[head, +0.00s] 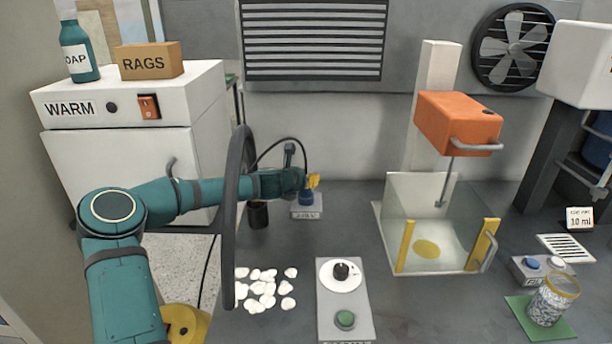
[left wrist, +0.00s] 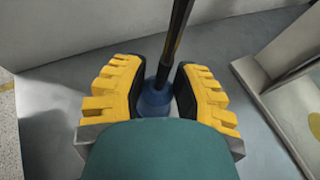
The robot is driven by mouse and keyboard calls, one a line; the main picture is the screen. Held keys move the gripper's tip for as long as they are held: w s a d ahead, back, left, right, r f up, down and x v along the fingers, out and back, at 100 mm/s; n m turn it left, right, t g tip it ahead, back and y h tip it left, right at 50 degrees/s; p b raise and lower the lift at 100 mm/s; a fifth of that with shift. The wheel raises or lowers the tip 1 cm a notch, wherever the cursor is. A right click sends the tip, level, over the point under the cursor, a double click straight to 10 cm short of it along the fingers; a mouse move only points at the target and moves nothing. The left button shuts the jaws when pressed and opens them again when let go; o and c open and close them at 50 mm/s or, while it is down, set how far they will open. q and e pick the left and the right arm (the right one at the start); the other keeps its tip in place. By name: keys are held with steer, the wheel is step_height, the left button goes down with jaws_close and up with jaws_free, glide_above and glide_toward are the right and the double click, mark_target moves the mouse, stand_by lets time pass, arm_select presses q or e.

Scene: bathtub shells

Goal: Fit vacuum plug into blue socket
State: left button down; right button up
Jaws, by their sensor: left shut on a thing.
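My left gripper (head: 313,181) reaches over a small grey labelled box (head: 306,212) at the back middle of the counter. A blue round fitting (head: 306,196) shows just above this box. In the left wrist view, the yellow fingers of my left gripper (left wrist: 154,96) are closed around the end of a black cable (left wrist: 174,45). A blue round part (left wrist: 154,101) shows between the fingers, below the cable. The plug is mostly hidden by the fingers; I cannot tell whether it is inside the socket or just above it. My right gripper is not in view.
A thick black hose loop (head: 231,240) hangs beside my left arm. A black cylinder (head: 258,214) stands left of the box. White shells (head: 264,284) and a knob panel (head: 344,310) lie in front. A clear tank (head: 420,215) stands to the right.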

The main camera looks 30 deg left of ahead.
arm_select(q)
steer(key=c, duration=0.6)
jaws_free()
steer(key=shift+f, duration=0.2)
steer(key=shift+s, duration=0.1)
steer(key=v, duration=1.2)
